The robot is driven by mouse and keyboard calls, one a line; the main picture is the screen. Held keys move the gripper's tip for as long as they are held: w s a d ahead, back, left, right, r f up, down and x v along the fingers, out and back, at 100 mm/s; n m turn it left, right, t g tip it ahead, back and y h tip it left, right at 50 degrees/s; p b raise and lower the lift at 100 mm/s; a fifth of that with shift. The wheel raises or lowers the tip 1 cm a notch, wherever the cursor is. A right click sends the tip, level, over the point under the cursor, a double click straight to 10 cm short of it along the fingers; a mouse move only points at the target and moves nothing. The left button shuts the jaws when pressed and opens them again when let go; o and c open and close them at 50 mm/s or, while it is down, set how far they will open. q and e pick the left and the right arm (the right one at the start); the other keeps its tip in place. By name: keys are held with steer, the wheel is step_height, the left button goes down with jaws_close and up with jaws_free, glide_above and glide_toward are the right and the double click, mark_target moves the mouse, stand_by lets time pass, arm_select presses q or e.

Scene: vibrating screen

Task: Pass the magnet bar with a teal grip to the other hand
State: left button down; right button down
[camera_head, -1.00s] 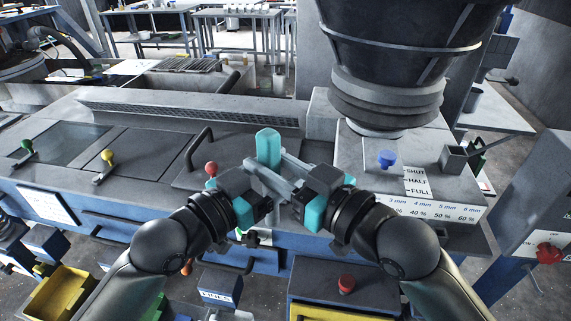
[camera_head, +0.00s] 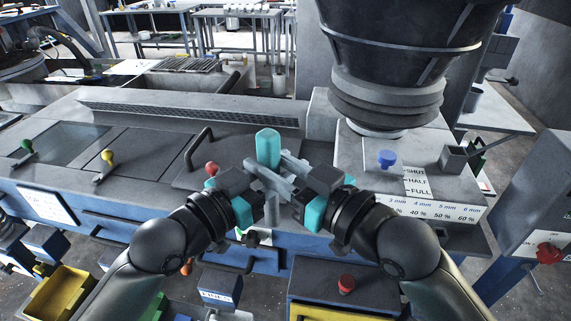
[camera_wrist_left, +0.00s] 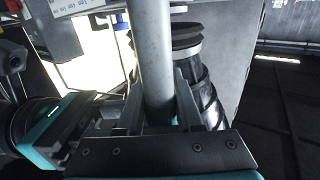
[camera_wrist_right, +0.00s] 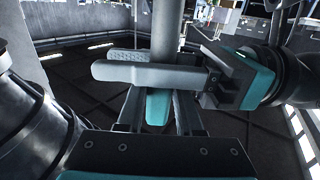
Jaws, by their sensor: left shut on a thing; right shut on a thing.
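The magnet bar is upright between my two grippers, its teal grip (camera_head: 268,148) on top and its grey rod (camera_wrist_left: 150,45) running down below. My left gripper (camera_head: 278,191) is shut on the grey rod, under the grip; its fingers cross in front of the rod in the right wrist view (camera_wrist_right: 150,74). My right gripper (camera_head: 265,168) is shut on the bar higher up, near the lower part of the teal grip, which shows between its fingers in the right wrist view (camera_wrist_right: 157,105). The fingers hide part of the bar in the head view.
The grey machine top (camera_head: 140,145) lies beneath and behind the grippers. It carries a red knob (camera_head: 211,168), a yellow knob (camera_head: 107,156), a black handle (camera_head: 198,147) and a blue knob (camera_head: 386,158). A large dark hopper (camera_head: 405,50) hangs close at right. Yellow bins stand low in front.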

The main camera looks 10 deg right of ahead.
steer(key=shift+r, duration=0.1)
steer(key=shift+c, duration=2.4)
jaws_free()
